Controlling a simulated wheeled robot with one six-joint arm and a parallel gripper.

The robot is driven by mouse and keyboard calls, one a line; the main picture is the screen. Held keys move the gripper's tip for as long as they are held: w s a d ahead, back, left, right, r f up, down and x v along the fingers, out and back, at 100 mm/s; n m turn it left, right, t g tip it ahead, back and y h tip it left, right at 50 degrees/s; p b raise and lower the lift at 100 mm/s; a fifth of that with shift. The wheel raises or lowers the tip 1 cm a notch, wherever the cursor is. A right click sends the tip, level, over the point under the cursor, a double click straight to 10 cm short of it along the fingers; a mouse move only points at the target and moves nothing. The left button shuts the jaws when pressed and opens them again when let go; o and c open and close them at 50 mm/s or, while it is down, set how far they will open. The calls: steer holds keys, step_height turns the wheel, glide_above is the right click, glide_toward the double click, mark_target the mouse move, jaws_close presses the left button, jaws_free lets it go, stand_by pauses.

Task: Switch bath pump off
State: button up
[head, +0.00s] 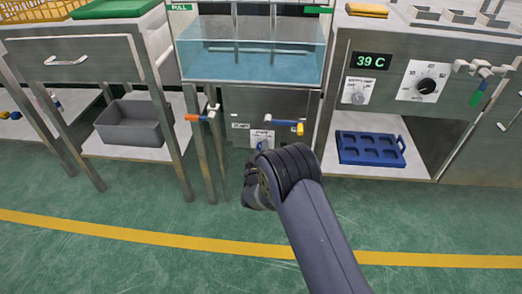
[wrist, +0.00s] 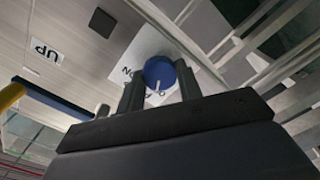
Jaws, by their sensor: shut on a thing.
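The water bath (head: 250,62) is a clear tank of blue water on a steel cabinet. On the cabinet front below it is a white label plate (head: 257,134) with a round blue knob (head: 262,146). In the wrist view the blue knob (wrist: 158,70) shows a white pointer mark pointing toward the lower edge of the plate. My gripper (wrist: 160,84) has one dark finger on each side of the knob and is shut on it. The plate's lettering is partly covered and not fully readable. In the head view my arm hides the fingertips.
A blue-handled valve with a yellow end (head: 285,126) sticks out just right of the plate. An orange-handled valve (head: 198,117) is to the left. A 39 C display (head: 370,61) and black dial (head: 426,86) are at right. The green floor in front is clear.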

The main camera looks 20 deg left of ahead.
stand_by(0.3)
steer(key=o, duration=1)
steer(key=shift+c, duration=0.2)
steer(key=p+v, duration=0.3)
steer(key=v, duration=0.7)
steer(key=shift+s, duration=0.4)
